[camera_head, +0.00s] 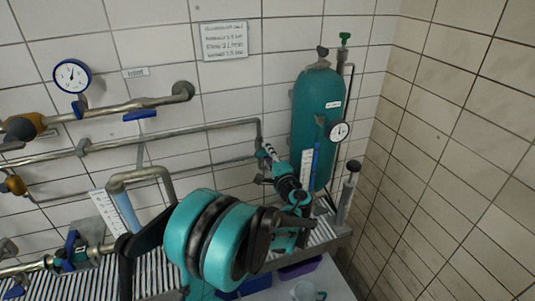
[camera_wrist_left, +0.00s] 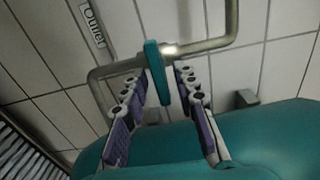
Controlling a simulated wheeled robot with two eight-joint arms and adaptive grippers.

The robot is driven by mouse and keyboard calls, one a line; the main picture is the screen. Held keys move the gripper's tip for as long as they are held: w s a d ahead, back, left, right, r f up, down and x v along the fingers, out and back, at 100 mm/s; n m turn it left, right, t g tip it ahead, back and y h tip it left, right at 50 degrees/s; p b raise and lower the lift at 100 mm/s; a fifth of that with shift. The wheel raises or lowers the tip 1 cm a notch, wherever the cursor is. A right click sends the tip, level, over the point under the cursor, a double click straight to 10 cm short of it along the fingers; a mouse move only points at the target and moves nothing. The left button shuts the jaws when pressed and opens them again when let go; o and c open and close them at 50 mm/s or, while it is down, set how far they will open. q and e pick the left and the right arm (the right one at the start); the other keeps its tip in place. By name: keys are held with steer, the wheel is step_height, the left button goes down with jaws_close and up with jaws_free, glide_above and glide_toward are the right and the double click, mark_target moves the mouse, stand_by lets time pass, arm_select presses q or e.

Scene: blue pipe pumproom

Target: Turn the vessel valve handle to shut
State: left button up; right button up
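The teal vessel (camera_head: 318,120) stands upright against the tiled wall in the head view, with a round gauge (camera_head: 339,131) on its right side. The teal valve handle (camera_wrist_left: 157,70) shows in the left wrist view, on a grey pipe. My left gripper (camera_head: 267,153) is just left of the vessel, by the pipe's end. In the left wrist view its two fingers (camera_wrist_left: 160,82) are apart, one on each side of the handle, with narrow gaps. The handle is hard to make out in the head view behind the gripper. My right gripper does not show.
Grey pipes (camera_head: 205,132) run along the wall. A blue lever (camera_head: 140,114) and a wall gauge (camera_head: 72,76) are at upper left. A hand pump (camera_head: 348,190) stands right of the vessel. A cup (camera_head: 306,291) is at the bottom.

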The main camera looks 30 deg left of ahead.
arm_select(q)
steer(key=v, duration=1.2)
stand_by(0.4)
steer(key=s+f+n+g+h, duration=0.4)
steer(key=s+f+h, duration=0.1)
steer(key=s, duration=0.4)
steer(key=s+d+f+n+h, duration=0.2)
steer(key=s+d+h, duration=0.2)
steer(key=s+d, duration=0.1)
steer(key=s+d+f+n+h, duration=0.2)
steer(key=s+d+h, duration=0.2)
steer(key=s+d, duration=0.2)
steer(key=shift+s+d+f+n+g+h, duration=0.3)
steer(key=shift+s+f, duration=0.1)
steer(key=shift+s, duration=0.4)
